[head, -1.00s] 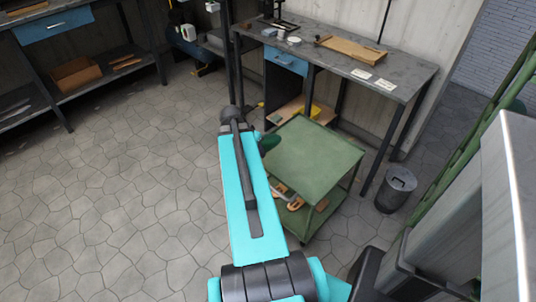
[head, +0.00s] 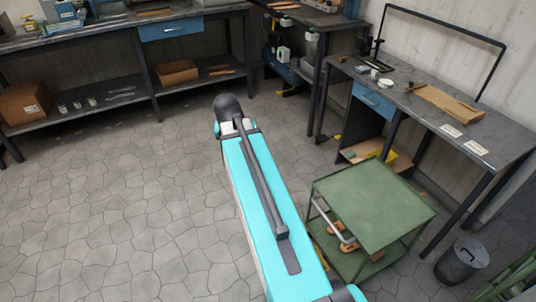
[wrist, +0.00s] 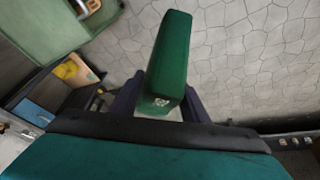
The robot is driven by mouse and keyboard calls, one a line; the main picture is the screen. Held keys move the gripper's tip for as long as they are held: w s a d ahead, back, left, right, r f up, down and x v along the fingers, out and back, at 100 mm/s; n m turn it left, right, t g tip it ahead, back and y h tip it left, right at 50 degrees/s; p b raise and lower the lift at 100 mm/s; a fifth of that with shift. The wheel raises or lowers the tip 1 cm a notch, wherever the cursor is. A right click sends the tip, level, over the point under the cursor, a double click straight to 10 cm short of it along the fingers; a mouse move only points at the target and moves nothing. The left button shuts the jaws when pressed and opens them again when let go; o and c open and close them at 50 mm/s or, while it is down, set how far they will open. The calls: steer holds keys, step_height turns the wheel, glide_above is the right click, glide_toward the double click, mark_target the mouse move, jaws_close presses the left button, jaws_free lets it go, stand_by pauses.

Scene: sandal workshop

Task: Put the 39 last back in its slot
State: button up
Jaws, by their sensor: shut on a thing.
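My gripper (wrist: 160,108) is shut on a green last (wrist: 170,55) in the wrist view. The last is a long green block with a small pale mark on its near end; I cannot read the number. It sticks out beyond the dark fingers, above the stone floor. In the head view my arm hides both the gripper and the last. I cannot make out the slot for the last in either view.
A green trolley (head: 375,200) stands right of my arm, with wooden items on its lower shelf. Behind it is a grey workbench (head: 440,90) with a blue drawer. A bin (head: 461,262) stands at right. Another bench (head: 110,38) runs along the back left. The left floor is clear.

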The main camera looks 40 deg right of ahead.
steer(key=w+a+r+n, duration=0.2)
steer(key=a+r, duration=0.3)
steer(key=a, duration=0.4)
steer(key=w+a+r+n+t+y+p, duration=0.1)
steer(key=a+r+n, duration=0.3)
steer(key=a, duration=0.5)
steer(key=w+a+r+n+t+y+p, duration=0.1)
steer(key=w+a+r+n, duration=0.1)
steer(key=a+r, duration=0.4)
steer(key=w+a, duration=0.1)
steer(key=a, duration=0.3)
steer(key=shift+r+n, duration=0.4)
steer(key=shift+s, duration=0.15)
